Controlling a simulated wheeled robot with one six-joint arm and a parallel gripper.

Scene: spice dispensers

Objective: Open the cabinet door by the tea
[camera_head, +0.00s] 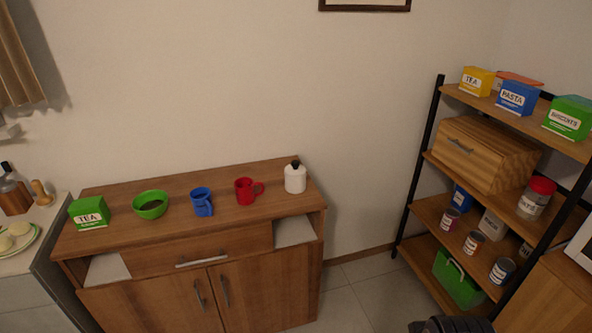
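A wooden cabinet (245,230) stands against the wall at the lower left. A green box marked TEA (90,212) sits on the left end of its top. Below a drawer (165,257), the cabinet has a left door (145,305) and a right door (270,285), both shut. The left door's handle (199,293) and the right door's handle (225,290) are upright bars near the middle seam. A yellow box also marked TEA (476,81) is on the top shelf at the right. My gripper's fingers do not show.
A shelf rack (433,125) with boxes and cans stands at the right. Floor (350,284) shows between. A dark part at the bottom edge may be mine.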

